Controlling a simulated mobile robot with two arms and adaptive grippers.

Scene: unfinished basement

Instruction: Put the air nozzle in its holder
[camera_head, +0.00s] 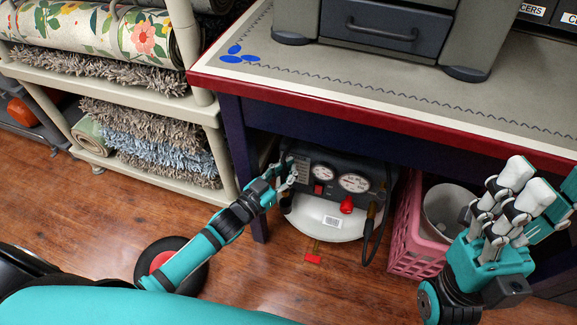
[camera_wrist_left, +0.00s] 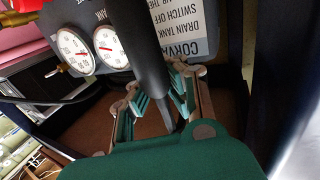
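The air nozzle (camera_wrist_left: 148,60) is a dark, slim tapered piece in the left wrist view, lying between the fingers of my left gripper (camera_wrist_left: 155,100). The fingers press against both its sides. In the head view my left gripper (camera_head: 284,174) is at the left side of the grey and white air compressor (camera_head: 325,219), under the table, and the nozzle is hard to make out there. No holder can be clearly told apart in either view. My right gripper (camera_head: 540,195) is raised at the right, open and empty.
The compressor carries gauges (camera_head: 354,183), a red knob (camera_head: 346,204) and a dark hose (camera_head: 370,235). A pink crate (camera_head: 408,247) with a whitish bucket stands on its right. A red-edged table (camera_head: 300,95) overhangs it. A shelf with rugs (camera_head: 150,125) is at left.

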